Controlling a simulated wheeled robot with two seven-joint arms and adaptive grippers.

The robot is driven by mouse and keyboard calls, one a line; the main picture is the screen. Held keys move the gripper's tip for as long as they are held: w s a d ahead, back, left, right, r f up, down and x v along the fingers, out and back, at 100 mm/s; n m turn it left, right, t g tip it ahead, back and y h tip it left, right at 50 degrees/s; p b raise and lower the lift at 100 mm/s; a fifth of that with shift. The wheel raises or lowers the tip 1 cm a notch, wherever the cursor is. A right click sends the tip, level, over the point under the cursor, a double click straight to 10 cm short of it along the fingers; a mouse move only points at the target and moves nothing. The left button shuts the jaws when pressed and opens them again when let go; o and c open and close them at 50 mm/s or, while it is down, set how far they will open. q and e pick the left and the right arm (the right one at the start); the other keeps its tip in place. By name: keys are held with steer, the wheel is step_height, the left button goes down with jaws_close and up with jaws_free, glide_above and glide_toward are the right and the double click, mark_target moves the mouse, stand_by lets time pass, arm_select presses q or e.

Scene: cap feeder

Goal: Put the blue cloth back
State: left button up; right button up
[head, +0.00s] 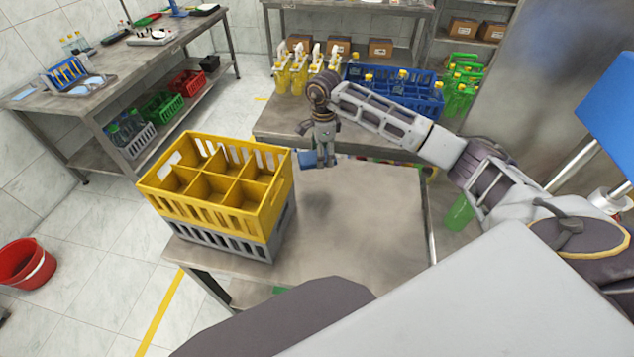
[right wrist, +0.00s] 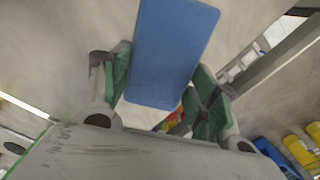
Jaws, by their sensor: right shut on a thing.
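The blue cloth (head: 306,158) is a small flat rectangle held at my right gripper (head: 325,162), above the steel table (head: 345,225) just right of the yellow crate. In the right wrist view the cloth (right wrist: 172,55) lies between the two green-padded fingers of my right gripper (right wrist: 160,90), which is shut on it. The cloth looks clear of the table top, though its exact height is hard to tell. My left gripper is not in view.
A yellow divided crate (head: 213,213) sits on a grey crate (head: 265,248) at the table's left end. Behind are yellow bottles (head: 300,75), a blue crate (head: 425,98) and green bottles (head: 460,98). The table's middle and front are clear.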

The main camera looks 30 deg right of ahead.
glide_above(322, 181)
steer(key=shift+f+p, duration=0.35)
steer(key=shift+f, duration=2.8)
steer(key=shift+f, duration=0.1)
steer(key=shift+f, duration=1.8)
steer(key=shift+f, duration=0.1)
steer(key=o, duration=1)
steer(key=shift+r, duration=0.2)
step_height(322, 181, up, 12)
steer(key=shift+f+b, duration=0.1)
steer(key=shift+b, duration=0.4)
